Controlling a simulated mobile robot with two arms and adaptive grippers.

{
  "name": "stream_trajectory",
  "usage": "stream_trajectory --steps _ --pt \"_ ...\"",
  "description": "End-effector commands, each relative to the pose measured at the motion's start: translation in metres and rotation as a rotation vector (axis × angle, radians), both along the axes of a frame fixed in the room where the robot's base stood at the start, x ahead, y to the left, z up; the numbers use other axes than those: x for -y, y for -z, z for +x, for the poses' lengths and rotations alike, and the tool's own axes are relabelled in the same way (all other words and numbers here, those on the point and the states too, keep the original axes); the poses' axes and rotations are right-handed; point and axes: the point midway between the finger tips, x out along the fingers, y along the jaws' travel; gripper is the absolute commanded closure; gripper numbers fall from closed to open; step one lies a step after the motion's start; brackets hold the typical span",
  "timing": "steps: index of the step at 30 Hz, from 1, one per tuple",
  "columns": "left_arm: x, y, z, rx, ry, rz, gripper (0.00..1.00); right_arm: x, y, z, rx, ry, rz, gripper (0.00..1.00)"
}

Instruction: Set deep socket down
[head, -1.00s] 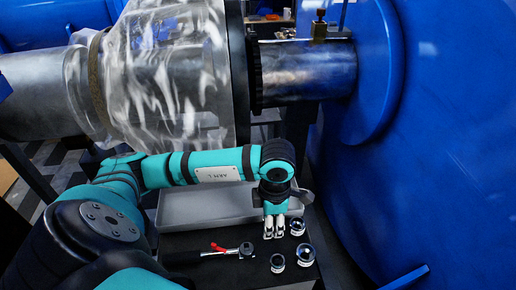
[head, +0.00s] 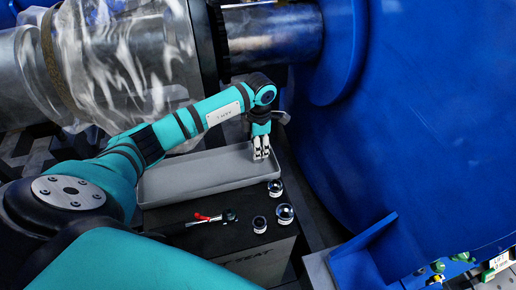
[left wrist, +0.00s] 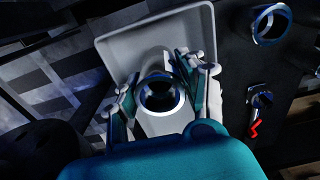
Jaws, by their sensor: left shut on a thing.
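My left gripper (head: 261,157) is over the right end of the grey tray (head: 160,192) in the head view, fingers pointing down. In the left wrist view its fingers (left wrist: 165,88) are shut around a shiny round deep socket (left wrist: 160,106), seen end-on with a dark opening. The tray (left wrist: 112,50) lies behind the socket there. The fingers mostly hide the socket in the head view. I cannot tell whether it touches the tray floor. My right gripper is not in view.
Three other chrome sockets (head: 284,213) stand on the black box (head: 225,240) in front of the tray, beside a ratchet (head: 205,219) with a red lever. A large blue housing (head: 420,130) bounds the right. A metal shaft (head: 270,35) runs behind. The tray's left part looks empty.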

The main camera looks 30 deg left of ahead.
Motion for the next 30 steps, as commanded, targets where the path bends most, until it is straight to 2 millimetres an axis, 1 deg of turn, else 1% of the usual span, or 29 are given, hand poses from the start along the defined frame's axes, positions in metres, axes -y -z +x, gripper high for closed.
stream_trajectory --steps 1,4,12,16,17,18,21,22,30 --pt "0.001 0.008 -0.002 -0.005 0.000 -0.001 1.00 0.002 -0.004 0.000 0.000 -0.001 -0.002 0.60" --pt "0.001 0.017 -0.001 -0.001 -0.001 -0.002 1.00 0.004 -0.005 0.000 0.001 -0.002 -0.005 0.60" --pt "0.000 0.020 0.000 0.001 0.001 0.001 1.00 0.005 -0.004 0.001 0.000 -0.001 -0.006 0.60" --pt "0.000 0.024 0.000 0.001 0.000 0.001 1.00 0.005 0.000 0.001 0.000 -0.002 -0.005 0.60" --pt "0.000 0.023 -0.001 -0.001 0.000 0.001 0.55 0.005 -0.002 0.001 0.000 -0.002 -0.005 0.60" --pt "0.000 0.023 -0.001 -0.001 0.000 0.001 0.50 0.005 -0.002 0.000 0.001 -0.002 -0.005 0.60" --pt "0.000 0.023 -0.001 -0.001 0.000 0.001 0.37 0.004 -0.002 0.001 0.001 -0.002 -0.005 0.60" --pt "0.000 0.023 -0.001 -0.001 0.000 0.001 0.36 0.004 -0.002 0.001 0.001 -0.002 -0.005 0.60" --pt "0.001 0.021 -0.001 -0.001 0.000 0.001 0.36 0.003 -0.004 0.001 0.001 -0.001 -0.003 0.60"
